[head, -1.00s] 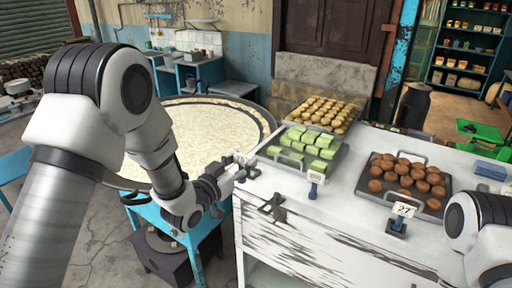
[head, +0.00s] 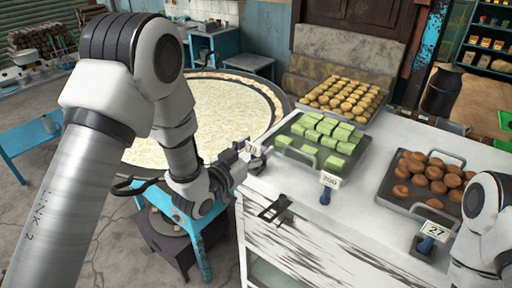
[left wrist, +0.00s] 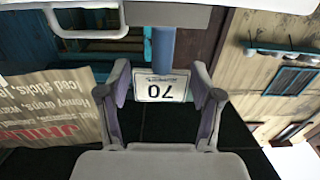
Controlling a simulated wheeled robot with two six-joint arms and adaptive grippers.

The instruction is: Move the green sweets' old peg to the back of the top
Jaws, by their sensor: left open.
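The green sweets (head: 322,135) lie as square blocks on a grey metal tray (head: 352,160) at the left of the white counter top. A peg with a 70 card (head: 253,149) stands at the tray's left, near the counter's left edge. A blue peg with a 200 card (head: 328,185) stands in front of the tray. My left gripper (head: 238,160) is at the 70 peg. In the left wrist view the 70 card (left wrist: 162,88) shows upside down between the two spread fingers, below a blue post (left wrist: 163,50).
Yellow sweets (head: 342,96) lie on a tray behind the green ones. Brown sweets (head: 428,175) lie on a tray at the right, with a 27 peg (head: 432,235) in front. A dark metal piece (head: 275,209) sits at the counter's front edge. A wide pan (head: 200,115) stands at the left.

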